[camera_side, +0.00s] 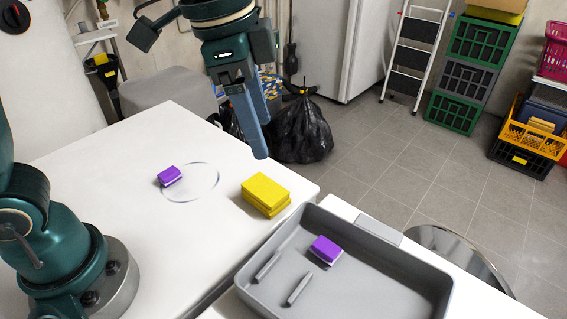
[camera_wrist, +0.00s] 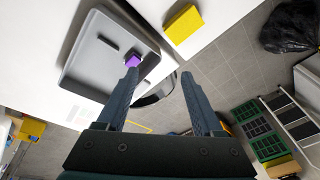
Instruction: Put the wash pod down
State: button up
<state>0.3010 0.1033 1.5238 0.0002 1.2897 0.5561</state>
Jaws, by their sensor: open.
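Two small purple-and-white blocks look like wash pods. One wash pod (camera_side: 170,176) lies on the white table at the left edge of a thin drawn ring (camera_side: 217,185). The other wash pod (camera_side: 326,250) lies inside the grey tray (camera_side: 408,256), beside two raised ribs; it also shows in the wrist view (camera_wrist: 133,57), near one fingertip in the picture. My gripper (camera_side: 264,140) is in the air above and behind the yellow block, pointing down. In the wrist view its fingers (camera_wrist: 159,75) are spread with nothing between them. The table pod is not seen there.
A yellow block (camera_side: 266,194) sits on the table between the ring and the tray; it also shows in the wrist view (camera_wrist: 183,24). A gap separates the two white tabletops. A black bag (camera_side: 303,130), crates and a stepladder stand on the floor behind.

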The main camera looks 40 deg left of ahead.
jog(key=s+a+f+n+t, duration=0.3)
jog(key=s+a+f+n, duration=0.1)
jog(key=s+a+n, duration=0.4)
jog(key=s+n, duration=0.1)
jog(key=s, duration=0.1)
jog(key=shift+s+a+f+n+y, duration=0.2)
jog(key=shift+s+f+n+y, duration=0.1)
jog(key=shift+n+y, duration=0.1)
jog(key=o, duration=0.5)
jog(key=shift+s, duration=0.1)
jog(key=w+a+r+m+g, duration=0.1)
jog(key=w+a+r+g, duration=0.15)
jog(key=a, duration=0.35)
jog(key=w+a+r+m+g, duration=0.1)
jog(key=w+a+r+g, duration=0.1)
jog(key=w+a, duration=0.25)
jog(key=a+f, duration=0.2)
jog(key=f, duration=0.2)
jog(key=a+f+n, duration=0.1)
jog(key=a+f, duration=0.1)
jog(key=f, duration=0.2)
jog(key=a+f+n+g, duration=0.1)
jog(key=a+f, duration=0.1)
jog(key=f, duration=0.2)
jog(key=shift+s, duration=0.2)
